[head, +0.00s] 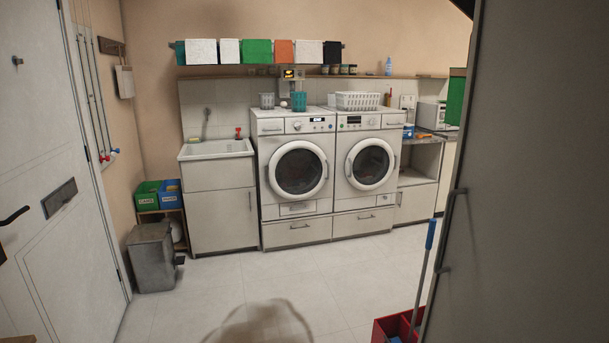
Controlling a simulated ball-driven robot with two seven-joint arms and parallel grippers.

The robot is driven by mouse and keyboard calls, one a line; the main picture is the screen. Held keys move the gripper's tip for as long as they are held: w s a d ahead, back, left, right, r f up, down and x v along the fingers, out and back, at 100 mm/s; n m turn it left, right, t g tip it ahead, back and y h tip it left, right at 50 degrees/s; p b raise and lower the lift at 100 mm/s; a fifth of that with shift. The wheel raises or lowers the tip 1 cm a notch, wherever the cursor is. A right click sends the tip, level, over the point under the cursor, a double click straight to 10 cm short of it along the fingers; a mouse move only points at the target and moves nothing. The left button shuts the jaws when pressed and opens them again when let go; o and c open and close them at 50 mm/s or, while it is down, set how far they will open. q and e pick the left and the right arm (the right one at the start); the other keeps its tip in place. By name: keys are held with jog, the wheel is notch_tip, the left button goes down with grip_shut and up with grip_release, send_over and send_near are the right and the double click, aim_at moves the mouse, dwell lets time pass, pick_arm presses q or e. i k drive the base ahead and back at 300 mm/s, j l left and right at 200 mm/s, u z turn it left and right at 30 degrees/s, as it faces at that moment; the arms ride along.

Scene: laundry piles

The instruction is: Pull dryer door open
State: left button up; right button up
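Two white front-loading machines stand side by side against the back wall, a left machine (296,122) and a right machine (372,124). Each has a round door with a dark window, the left door (298,172) and the right door (370,165). Both doors look shut. I cannot tell from labels which machine is the dryer. Neither of my grippers is in view.
The tiled floor (290,275) before the machines is clear. A sink cabinet (220,205) and a grey bin (151,258) stand left. A red bucket (385,332) with a blue-handled mop (428,250) is at front right, beside a tall dark panel (530,200). A white door (50,180) is left.

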aim_at(270, 171)
jog(key=i+u, duration=0.4)
jog(key=i, duration=0.3)
jog(key=i+j, duration=0.1)
jog(key=i, duration=1.15)
jog(key=i+j, duration=0.1)
jog(key=i, duration=1.1)
jog(key=i+l+z, duration=0.15)
jog(key=i+z, duration=0.65)
jog(key=i, duration=0.15)
jog(key=i+j+z, duration=0.1)
jog(key=i+z, duration=0.35)
jog(key=i+j+z, duration=0.4)
jog(key=i+l+z, duration=0.25)
jog(key=i+z, duration=1.05)
jog(key=i, duration=0.15)
jog(key=i+j+z, duration=0.3)
jog(key=i+z, duration=0.15)
jog(key=i+u, duration=0.15)
jog(key=u, duration=0.35)
jog(key=i+l+u, duration=0.1)
jog(key=u, duration=0.35)
jog(key=i+l+u, duration=0.1)
jog(key=u, duration=0.4)
jog(key=i+l+u, duration=0.1)
jog(key=u, duration=0.35)
